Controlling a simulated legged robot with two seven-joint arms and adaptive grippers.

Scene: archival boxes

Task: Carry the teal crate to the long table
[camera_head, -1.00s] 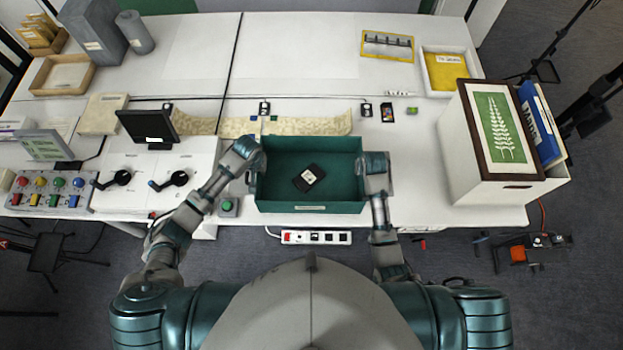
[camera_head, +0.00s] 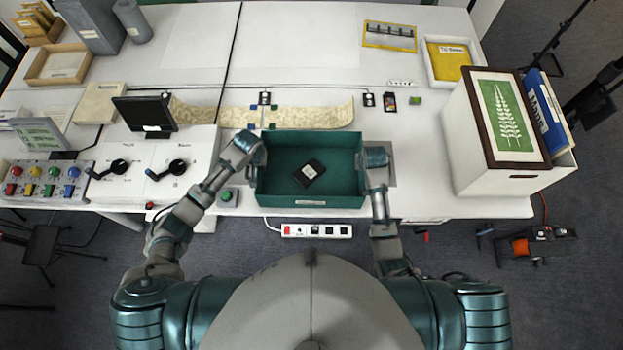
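The teal crate (camera_head: 311,202) is at the near edge of the long white table (camera_head: 420,185), with a small black item with a white label (camera_head: 309,173) inside it. I cannot tell whether the crate rests on the table or is held just above it. My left gripper (camera_head: 252,160) is at the crate's left wall, and my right gripper (camera_head: 372,168) is at its right wall. The fingers of both are largely hidden, so their grip on the walls cannot be made out.
A white box with a fern picture (camera_head: 490,140) and blue binders (camera_head: 548,120) stands on the right. A monitor (camera_head: 145,113), knob panel (camera_head: 160,165) and button box (camera_head: 45,182) are on the left. A beige strip (camera_head: 310,115) lies behind the crate. The table's back middle is clear.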

